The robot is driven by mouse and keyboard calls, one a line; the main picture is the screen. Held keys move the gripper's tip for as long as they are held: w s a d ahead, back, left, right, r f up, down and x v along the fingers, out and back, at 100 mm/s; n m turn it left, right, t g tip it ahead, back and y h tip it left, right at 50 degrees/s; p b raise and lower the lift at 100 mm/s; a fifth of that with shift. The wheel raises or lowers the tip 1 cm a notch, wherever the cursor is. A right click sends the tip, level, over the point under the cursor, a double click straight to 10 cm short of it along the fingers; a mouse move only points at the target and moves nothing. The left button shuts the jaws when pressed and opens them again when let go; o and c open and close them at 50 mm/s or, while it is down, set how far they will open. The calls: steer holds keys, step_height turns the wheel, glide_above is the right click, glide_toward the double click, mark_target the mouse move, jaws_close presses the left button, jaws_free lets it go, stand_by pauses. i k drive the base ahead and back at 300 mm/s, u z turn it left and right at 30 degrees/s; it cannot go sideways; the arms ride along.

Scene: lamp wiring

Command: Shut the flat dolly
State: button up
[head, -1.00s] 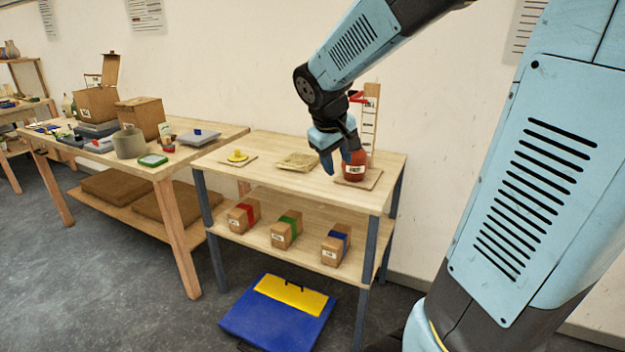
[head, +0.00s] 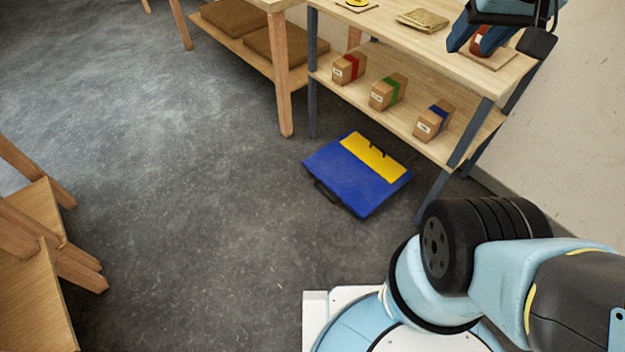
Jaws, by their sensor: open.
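The flat dolly (head: 352,190) is most likely the blue flat piece with a yellow panel (head: 371,157) that lies on the floor in front of the small shelf table. A dark handle shows at its near left edge and a small dark part on the yellow panel. I cannot tell whether it is open or shut. The gripper is partly cut off by the top edge.
The shelf table (head: 455,62) holds boxes with red (head: 349,68), green (head: 388,91) and blue (head: 434,121) bands on its lower shelf. Its legs stand close to the dolly. Wooden furniture (head: 35,260) stands at the left edge. The floor between is clear.

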mark_target(354, 182)
steer(key=z, duration=1.05)
steer(key=i, duration=0.1)
steer(key=u, duration=3.3)
steer(key=k, duration=0.7)
steer(key=z, duration=1.4)
steer(key=i, duration=1)
steer(key=z, duration=0.1)
